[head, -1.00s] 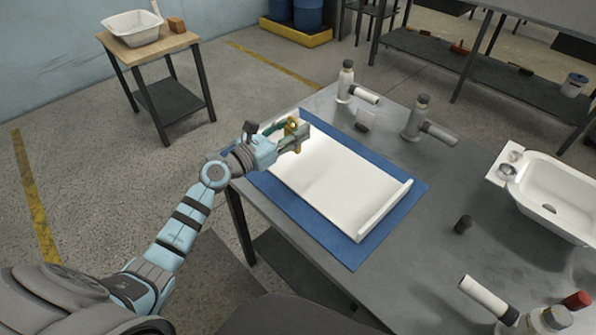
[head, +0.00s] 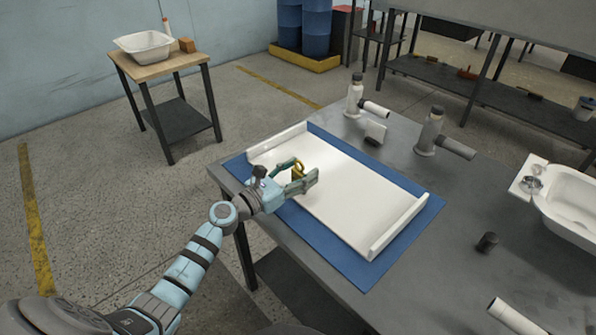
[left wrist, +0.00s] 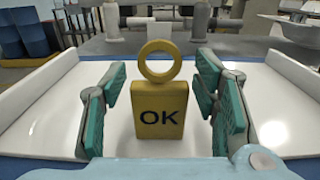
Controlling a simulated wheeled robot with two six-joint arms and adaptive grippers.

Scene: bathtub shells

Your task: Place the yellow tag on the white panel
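The yellow tag (head: 299,169), a block marked OK with a ring on top, is upright over the white panel (head: 345,190), toward its left end. In the left wrist view the tag (left wrist: 160,108) appears to stand on the panel's surface (left wrist: 55,115). My left gripper (head: 298,174) is low over the panel with its green-padded fingers spread on both sides of the tag. In the left wrist view a gap shows between the tag and each finger of this gripper (left wrist: 160,100). My right gripper is not in view.
The panel has raised end rims and lies on a blue mat (head: 412,220) on a grey table. A white basin (head: 570,205) is at the right. The panel's middle is clear.

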